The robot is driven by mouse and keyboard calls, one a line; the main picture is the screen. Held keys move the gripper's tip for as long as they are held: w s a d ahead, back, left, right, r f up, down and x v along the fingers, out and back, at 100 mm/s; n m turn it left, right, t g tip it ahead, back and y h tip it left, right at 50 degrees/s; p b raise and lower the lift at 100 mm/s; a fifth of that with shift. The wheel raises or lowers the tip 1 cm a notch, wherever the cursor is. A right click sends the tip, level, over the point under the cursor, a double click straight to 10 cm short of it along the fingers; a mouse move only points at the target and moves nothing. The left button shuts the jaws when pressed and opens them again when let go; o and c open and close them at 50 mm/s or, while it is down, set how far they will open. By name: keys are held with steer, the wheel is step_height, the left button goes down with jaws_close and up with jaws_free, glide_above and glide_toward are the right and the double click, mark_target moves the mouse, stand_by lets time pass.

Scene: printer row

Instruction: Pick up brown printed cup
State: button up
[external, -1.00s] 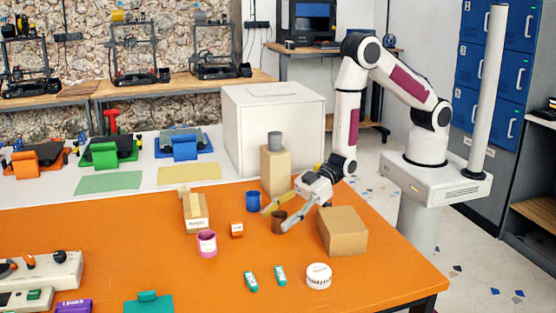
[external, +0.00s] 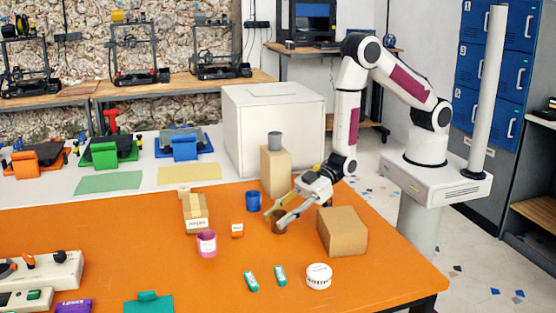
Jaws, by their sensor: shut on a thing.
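The brown printed cup (external: 278,226) stands on the orange table, right of the blue cup (external: 253,201). My gripper (external: 277,219) reaches down to it from the upper right. Its two fingers are shut on the cup, one on each side. The fingers cover part of the cup, and any print on it is too small to tell. The cup appears to be at table height; I cannot tell whether it touches the table.
A cardboard box (external: 343,231) stands close on the right. A tall tan block (external: 275,172) with a grey cup (external: 275,140) on top is behind. A pink cup (external: 207,243), a small orange box (external: 237,230) and a white round container (external: 319,276) are nearby.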

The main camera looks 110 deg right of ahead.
steer(key=shift+r, duration=0.15)
step_height(320, 180, up, 10)
steer(key=shift+f, duration=0.2)
stand_by(0.6)
steer(key=shift+r, duration=0.15)
stand_by(0.5)
